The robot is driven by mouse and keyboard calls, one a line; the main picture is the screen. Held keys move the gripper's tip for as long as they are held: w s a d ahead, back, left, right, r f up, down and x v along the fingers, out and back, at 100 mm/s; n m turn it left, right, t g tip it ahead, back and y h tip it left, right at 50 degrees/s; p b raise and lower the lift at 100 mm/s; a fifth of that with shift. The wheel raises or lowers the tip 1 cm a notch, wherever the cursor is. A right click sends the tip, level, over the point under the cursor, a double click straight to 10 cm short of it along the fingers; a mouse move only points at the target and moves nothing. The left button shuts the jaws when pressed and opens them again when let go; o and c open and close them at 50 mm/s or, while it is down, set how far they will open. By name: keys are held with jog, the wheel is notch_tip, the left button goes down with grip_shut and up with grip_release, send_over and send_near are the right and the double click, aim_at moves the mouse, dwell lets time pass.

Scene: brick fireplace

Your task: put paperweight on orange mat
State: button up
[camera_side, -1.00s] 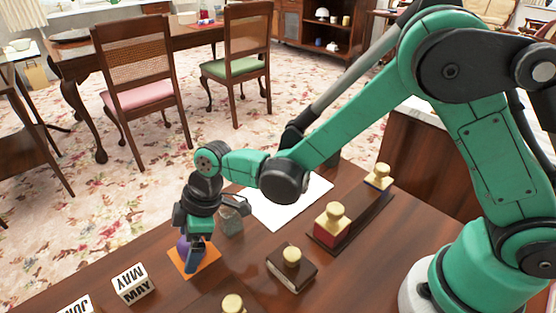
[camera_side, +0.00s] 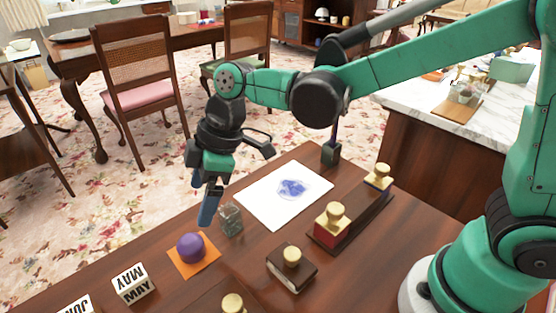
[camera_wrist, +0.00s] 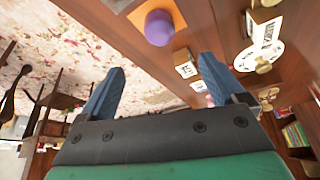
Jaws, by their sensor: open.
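The purple domed paperweight (camera_side: 190,247) rests on the orange mat (camera_side: 207,263) near the desk's far edge. Both also show in the wrist view, the paperweight (camera_wrist: 159,28) near the top and the mat (camera_wrist: 136,16) beside it. My gripper (camera_side: 209,205) is above and apart from the paperweight, over the far edge of the desk. In the wrist view its two blue fingers (camera_wrist: 162,66) are spread wide with nothing between them.
A clear glass block (camera_side: 230,219) stands close to my gripper's fingers. A white sheet with a blue print (camera_side: 284,194) lies behind it. Gold-knobbed stamps (camera_side: 334,222) stand to the right, and a white calendar block (camera_side: 133,283) to the left.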

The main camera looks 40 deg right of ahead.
jog(key=s+d+r+m+t+h, duration=0.1)
jog(key=s+d+m+t+h, duration=0.1)
jog(key=d+m, duration=0.4)
jog(key=s+d+r+m+t+h, duration=0.1)
jog(key=s+d+m, duration=0.4)
jog(key=d, duration=0.7)
jog(key=shift+s+r+m+t+h, duration=0.15)
jog(key=shift+r+m+t+h, duration=0.35)
jog(key=shift+m+t, duration=0.7)
